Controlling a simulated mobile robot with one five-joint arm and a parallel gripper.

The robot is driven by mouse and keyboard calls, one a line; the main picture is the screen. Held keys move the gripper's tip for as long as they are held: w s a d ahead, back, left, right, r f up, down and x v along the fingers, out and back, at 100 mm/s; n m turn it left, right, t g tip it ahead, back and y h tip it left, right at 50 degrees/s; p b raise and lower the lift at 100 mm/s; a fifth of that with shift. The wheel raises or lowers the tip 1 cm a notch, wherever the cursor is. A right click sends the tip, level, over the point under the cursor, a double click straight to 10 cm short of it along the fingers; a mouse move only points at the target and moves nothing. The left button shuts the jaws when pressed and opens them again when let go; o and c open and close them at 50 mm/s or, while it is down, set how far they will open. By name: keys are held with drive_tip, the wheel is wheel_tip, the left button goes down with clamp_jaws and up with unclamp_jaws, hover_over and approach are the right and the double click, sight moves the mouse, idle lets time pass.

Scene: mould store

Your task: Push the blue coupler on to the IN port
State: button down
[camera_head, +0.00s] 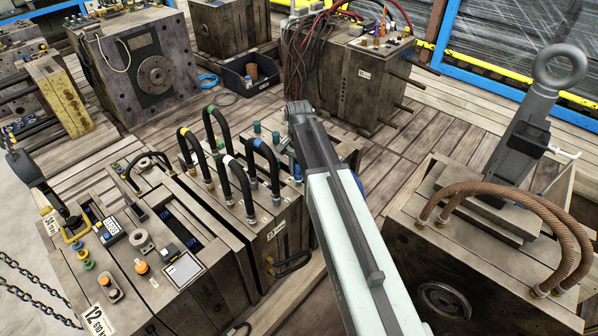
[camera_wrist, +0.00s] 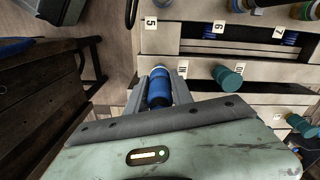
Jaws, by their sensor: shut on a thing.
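The blue coupler (camera_wrist: 158,88) is between the two fingers of my gripper (camera_wrist: 157,84) in the wrist view. The gripper is shut on it. The coupler's far end, with a pale ring, points at the pale mould face, close to a small white label (camera_wrist: 183,66) that seems to read IN. The IN port itself is hidden behind the coupler, and I cannot tell whether the two touch. In the head view my arm reaches over the mould block in the middle and hides most of the gripper and the coupler.
A teal cap (camera_wrist: 228,77) sticks out right of the coupler. Labels 5 (camera_wrist: 151,23), 6 and 7 line the mould above. In the head view, black hoses (camera_head: 238,185) arch left of my arm, and a block with brown hoses (camera_head: 515,205) stands right.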

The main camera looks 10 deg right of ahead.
drive_tip(key=shift+f, duration=0.2)
idle(0.4)
drive_tip(key=shift+f+b, duration=0.5)
drive_tip(key=shift+b, duration=0.15)
drive_tip(key=shift+f+b, duration=0.65)
drive_tip(key=shift+b, duration=0.05)
idle(1.1)
drive_tip(key=c, duration=1)
unclamp_jaws()
drive_tip(key=shift+c, duration=0.2)
wheel_tip(320, 180, up, 8)
drive_tip(key=p, duration=0.8)
drive_tip(key=shift+f, duration=0.1)
